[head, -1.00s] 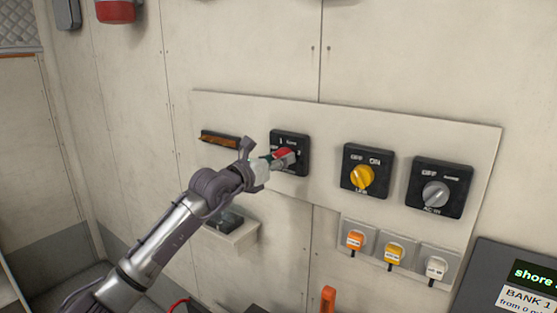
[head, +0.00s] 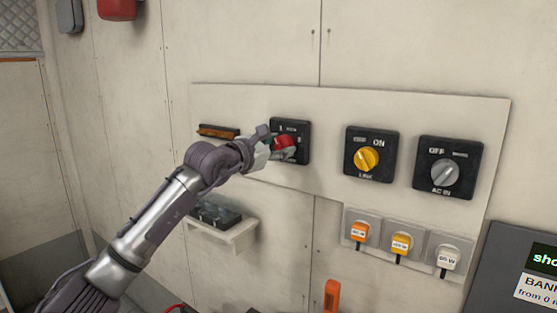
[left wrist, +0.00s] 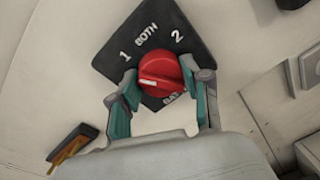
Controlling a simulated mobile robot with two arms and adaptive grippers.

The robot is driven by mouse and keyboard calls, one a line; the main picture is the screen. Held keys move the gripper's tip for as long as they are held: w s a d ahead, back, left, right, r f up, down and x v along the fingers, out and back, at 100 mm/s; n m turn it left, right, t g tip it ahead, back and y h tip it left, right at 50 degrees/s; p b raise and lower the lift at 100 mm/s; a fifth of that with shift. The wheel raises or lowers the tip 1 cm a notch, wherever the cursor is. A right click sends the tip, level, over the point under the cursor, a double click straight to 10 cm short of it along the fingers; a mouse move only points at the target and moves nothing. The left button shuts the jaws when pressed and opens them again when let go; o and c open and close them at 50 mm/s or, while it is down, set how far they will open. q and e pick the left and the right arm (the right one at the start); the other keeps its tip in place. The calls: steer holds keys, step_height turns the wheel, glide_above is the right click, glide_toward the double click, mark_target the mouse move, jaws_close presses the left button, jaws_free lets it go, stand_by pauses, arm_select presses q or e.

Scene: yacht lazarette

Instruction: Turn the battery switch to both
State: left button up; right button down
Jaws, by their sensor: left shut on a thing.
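The battery switch is a black square plate (head: 303,130) on the wall panel with a red knob (head: 287,146). In the left wrist view its plate (left wrist: 185,35) reads 1, BOTH and 2, with BAT partly hidden at the bottom. My left gripper (head: 277,148) is shut on the red knob; in the left wrist view its teal-padded fingers (left wrist: 160,90) sit on either side of the knob (left wrist: 160,72). A pale line runs across the knob's face. I cannot tell which label the knob points to. My right gripper is not in view.
To the right are the yellow LINK switch (head: 368,159) and the grey AC IN switch (head: 445,172). Several plugs (head: 400,243) sit below them. A small shelf (head: 228,234) with a dark object is beneath my left arm. A dark display (head: 530,265) stands at lower right.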

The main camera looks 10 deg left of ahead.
arm_select(q)
steer(key=m+b, duration=0.2)
steer(key=shift+f+m, duration=0.15)
steer(key=shift+m, duration=0.25)
steer(key=shift+m+y+b, duration=0.4)
steer(key=shift+m+b, duration=0.4)
steer(key=shift+m, duration=0.4)
steer(key=m+b, duration=0.2)
steer(key=m, duration=0.2)
steer(key=shift+y, duration=0.3)
steer(key=shift+d+r+m, duration=0.1)
steer(key=shift+r+m, duration=0.1)
steer(key=shift+m, duration=0.2)
steer(key=o, duration=1.2)
steer(key=shift+c, duration=0.2)
steer(key=shift+s, duration=0.1)
